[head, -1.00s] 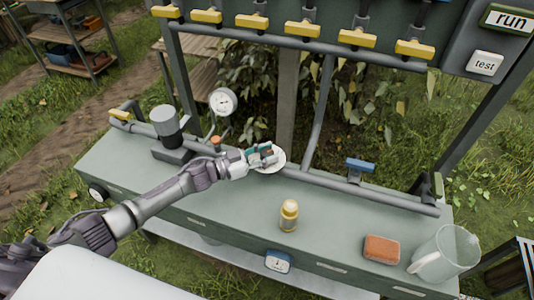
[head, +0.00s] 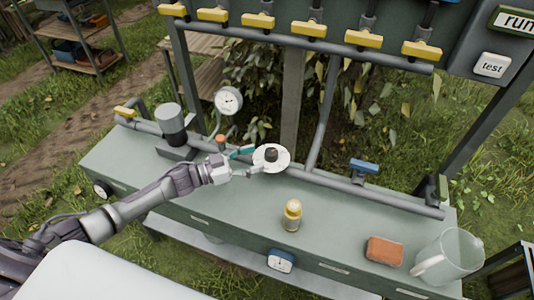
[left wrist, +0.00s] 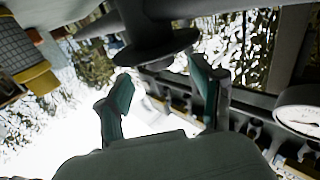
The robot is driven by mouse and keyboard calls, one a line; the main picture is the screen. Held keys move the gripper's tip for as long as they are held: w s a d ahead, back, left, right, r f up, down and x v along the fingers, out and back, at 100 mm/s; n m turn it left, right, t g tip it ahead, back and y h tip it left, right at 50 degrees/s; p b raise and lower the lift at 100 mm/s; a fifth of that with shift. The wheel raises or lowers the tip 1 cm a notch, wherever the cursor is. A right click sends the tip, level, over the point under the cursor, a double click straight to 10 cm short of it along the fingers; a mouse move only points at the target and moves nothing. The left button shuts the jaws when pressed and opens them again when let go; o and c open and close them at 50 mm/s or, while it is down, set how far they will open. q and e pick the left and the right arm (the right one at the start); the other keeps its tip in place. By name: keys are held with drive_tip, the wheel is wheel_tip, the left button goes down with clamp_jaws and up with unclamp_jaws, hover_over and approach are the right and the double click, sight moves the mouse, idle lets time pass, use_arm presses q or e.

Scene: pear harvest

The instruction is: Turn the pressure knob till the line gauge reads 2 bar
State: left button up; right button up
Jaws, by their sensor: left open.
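The pressure knob, a dark knob (head: 271,155) on a white round dial plate (head: 284,162), sits on the pipe at the bench's middle. The line gauge (head: 228,101), a round white dial, stands on a thin stem behind and left of it; its reading is too small to tell. My left gripper (head: 248,161) is open and empty, just left of the knob, its fingers pointing at it and apart from it. In the left wrist view its two teal-padded fingers (left wrist: 165,92) are spread wide. A round white dial (left wrist: 302,112) shows there at the right edge. My right gripper is not in view.
A grey cylinder (head: 170,118) stands left on the pipe, and a blue valve handle (head: 363,166) sits to the right. A yellow-capped bottle (head: 292,216), an orange block (head: 384,251) and a clear mug (head: 450,257) stand on the bench. Yellow levers (head: 308,30) hang above.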

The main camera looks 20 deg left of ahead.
use_arm(q)
drive_tip(key=v, duration=0.6)
idle(0.3)
